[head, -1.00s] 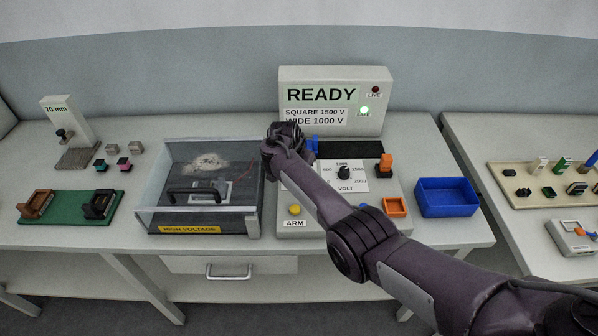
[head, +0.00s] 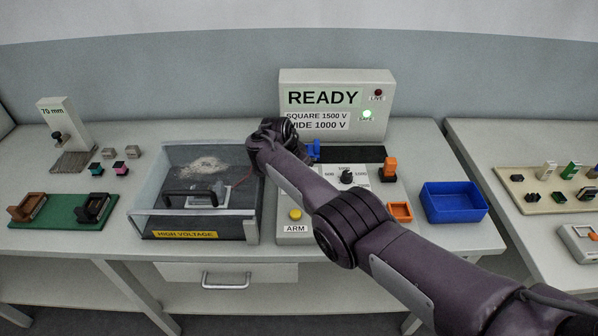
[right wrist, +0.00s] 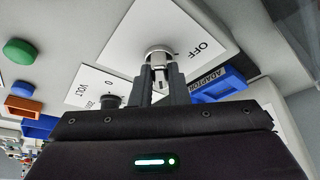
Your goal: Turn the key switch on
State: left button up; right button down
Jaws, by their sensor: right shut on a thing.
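The key switch (right wrist: 159,52) shows in the right wrist view as a round metal lock on a white plate marked OFF (right wrist: 207,47). A small metal key (right wrist: 158,76) stands in it. My right gripper (right wrist: 161,75) is shut on the key, one dark finger on each side. In the head view my right wrist (head: 272,143) is over the left part of the control panel (head: 306,222), and my arm hides the switch and the fingertips. I cannot tell the key's exact angle. My left gripper is not in view.
The display box (head: 337,78) reads READY, with the green SAFE lamp (head: 367,114) lit and the LIVE lamp (head: 378,93) dark. A high-voltage box (head: 199,236) stands left of the panel. The volt dial (head: 347,176), yellow ARM button (head: 295,214) and blue tray (head: 453,204) are nearby.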

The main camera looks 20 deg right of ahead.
jog(key=c, duration=1.4)
grip_release()
jog(key=p+v, duration=0.1)
jog(key=v, duration=0.6)
jog(key=shift+a+r, duration=0.15)
jog(key=shift+r, duration=0.2)
jog(key=shift+r+p, duration=0.15)
jog(key=shift+p, duration=0.2)
